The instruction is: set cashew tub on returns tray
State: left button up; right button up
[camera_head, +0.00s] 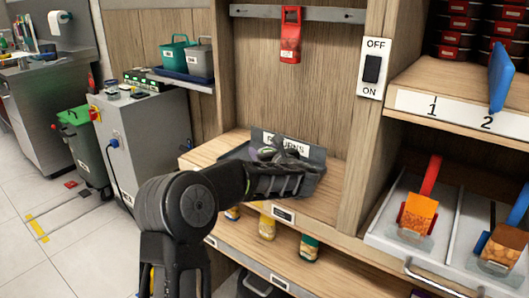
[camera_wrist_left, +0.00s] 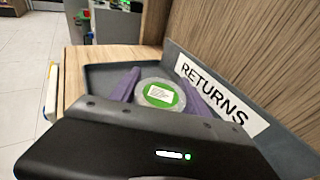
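The returns tray is a dark grey tray with a white RETURNS sign on its back wall, and it sits on the wooden shelf at centre (camera_head: 236,153). Its rim also shows in the left wrist view (camera_wrist_left: 97,72). My left gripper (camera_head: 268,151) is over the tray. In the left wrist view a round clear tub with a green lid label (camera_wrist_left: 160,95) is between its two purple fingers (camera_wrist_left: 162,88), which touch its sides. The label print is too small to read. The tub's underside is hidden, so I cannot tell whether it touches the tray floor. My right gripper is not in view.
A wooden back panel with a red device (camera_head: 290,35) rises behind the tray. A wooden post with an ON/OFF switch (camera_head: 372,70) stands to the right. Several small packs are on the shelf below. A grey cabinet (camera_head: 155,125) and bins stand left.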

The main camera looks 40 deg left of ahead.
pick_arm(q)
jog(key=o, duration=0.4)
jog(key=shift+d+r+p, duration=0.1)
jog(key=shift+r+p, duration=0.1)
jog(key=shift+p, duration=0.1)
jog(key=b+v, duration=0.1)
jog(key=v, duration=1.1)
jog(key=shift+w, duration=0.1)
